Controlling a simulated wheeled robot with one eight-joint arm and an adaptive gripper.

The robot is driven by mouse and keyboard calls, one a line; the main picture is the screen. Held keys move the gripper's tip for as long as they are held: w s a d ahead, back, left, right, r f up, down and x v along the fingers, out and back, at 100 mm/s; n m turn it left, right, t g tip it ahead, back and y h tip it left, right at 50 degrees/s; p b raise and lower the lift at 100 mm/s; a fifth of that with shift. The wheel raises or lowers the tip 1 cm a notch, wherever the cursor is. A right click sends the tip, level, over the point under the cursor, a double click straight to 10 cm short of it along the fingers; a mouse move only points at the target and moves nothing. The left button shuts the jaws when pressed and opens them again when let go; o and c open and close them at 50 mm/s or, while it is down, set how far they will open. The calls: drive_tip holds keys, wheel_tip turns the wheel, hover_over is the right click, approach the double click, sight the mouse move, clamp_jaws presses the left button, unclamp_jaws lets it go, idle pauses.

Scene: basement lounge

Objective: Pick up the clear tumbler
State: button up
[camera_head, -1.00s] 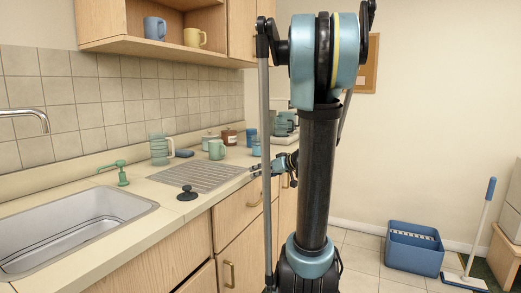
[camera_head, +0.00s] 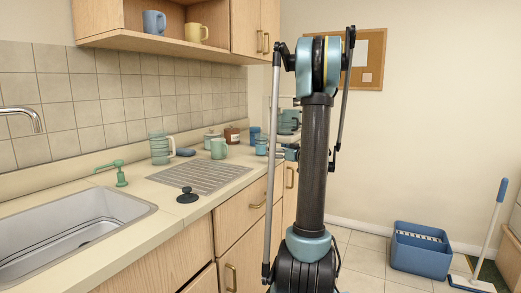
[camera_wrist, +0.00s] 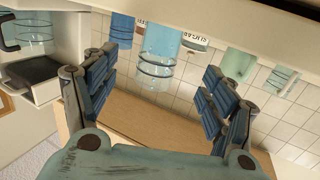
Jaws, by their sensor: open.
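The clear tumbler (camera_wrist: 159,52) is see-through, bluish and marked with dark bands. It stands on the counter and appears upside down in the wrist view, top centre, in the gap between my fingers. It also shows in the head view (camera_head: 261,146), just left of my arm. My gripper (camera_wrist: 162,82) is open and empty, with one blue padded finger to each side of the tumbler in the picture. I cannot tell whether the fingertips reach around it. In the head view my gripper is mostly hidden behind my arm.
A blue cup (camera_wrist: 122,28) stands close beside the tumbler. A coffee machine (camera_head: 289,121) is beyond. A wall cabinet (camera_head: 165,46) hangs above.

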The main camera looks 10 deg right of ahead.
sight(261, 147)
drive_tip(key=x, duration=1.2)
drive_tip(key=shift+a+f, duration=0.1)
drive_tip(key=c, duration=1.4)
